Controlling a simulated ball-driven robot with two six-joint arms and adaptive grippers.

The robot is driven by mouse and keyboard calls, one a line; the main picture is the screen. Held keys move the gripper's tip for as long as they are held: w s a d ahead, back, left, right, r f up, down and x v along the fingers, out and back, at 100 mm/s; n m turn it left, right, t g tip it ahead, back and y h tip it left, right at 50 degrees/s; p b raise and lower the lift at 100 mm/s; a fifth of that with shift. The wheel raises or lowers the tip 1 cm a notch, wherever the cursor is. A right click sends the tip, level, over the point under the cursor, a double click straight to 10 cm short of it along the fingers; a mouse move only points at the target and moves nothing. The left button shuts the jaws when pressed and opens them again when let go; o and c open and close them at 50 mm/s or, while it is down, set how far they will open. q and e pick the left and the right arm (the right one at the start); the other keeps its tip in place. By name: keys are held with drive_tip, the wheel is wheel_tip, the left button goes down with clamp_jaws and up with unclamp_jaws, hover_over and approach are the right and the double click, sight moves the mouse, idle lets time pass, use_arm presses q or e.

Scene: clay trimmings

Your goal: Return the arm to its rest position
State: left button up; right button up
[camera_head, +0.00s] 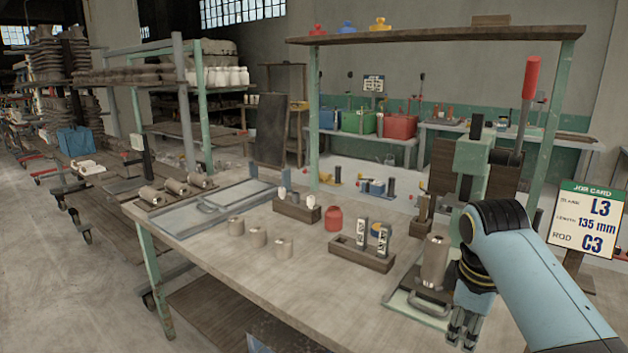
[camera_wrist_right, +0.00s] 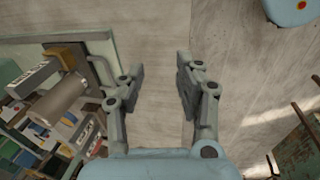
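My right arm comes in from the lower right in the head view, and its gripper (camera_head: 463,328) points down at the table's front right corner. In the right wrist view the fingers of this gripper (camera_wrist_right: 160,68) stand apart with nothing between them. A clay cylinder (camera_head: 435,262) stands upright on the press base to the left of the gripper in the head view. The cylinder (camera_wrist_right: 62,98) also shows at the left of the wrist view, apart from the fingers. My left gripper is in neither view.
The workbench (camera_head: 205,248) holds several short clay pieces, a wooden block with marked tools (camera_head: 362,250), a red jar (camera_head: 333,218) and a grey tray (camera_head: 220,205). The green lever press (camera_head: 470,165) stands close behind my right arm. A job card (camera_head: 587,218) is at the right.

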drive_tip(key=s+d+f+m, duration=0.25)
drive_tip(key=s+m, duration=0.25)
drive_tip(key=s, duration=0.9)
drive_tip(key=s+r+m+t, duration=0.2)
drive_tip(key=s+r+m, duration=0.3)
drive_tip(key=s, duration=0.8)
wheel_tip(320, 180, down, 35)
drive_tip(key=s+d+g+b, duration=0.2)
drive_tip(key=b, duration=0.8)
use_arm(q)
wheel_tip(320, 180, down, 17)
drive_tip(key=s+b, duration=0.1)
drive_tip(key=b, duration=0.5)
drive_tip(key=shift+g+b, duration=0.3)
drive_tip(key=shift+b, duration=0.1)
use_arm(e)
drive_tip(key=s+d+f, duration=0.1)
drive_tip(key=s+f, duration=1.7)
drive_tip(key=f, duration=0.5)
drive_tip(key=shift+s+g, duration=0.35)
drive_tip(key=shift+g, duration=0.05)
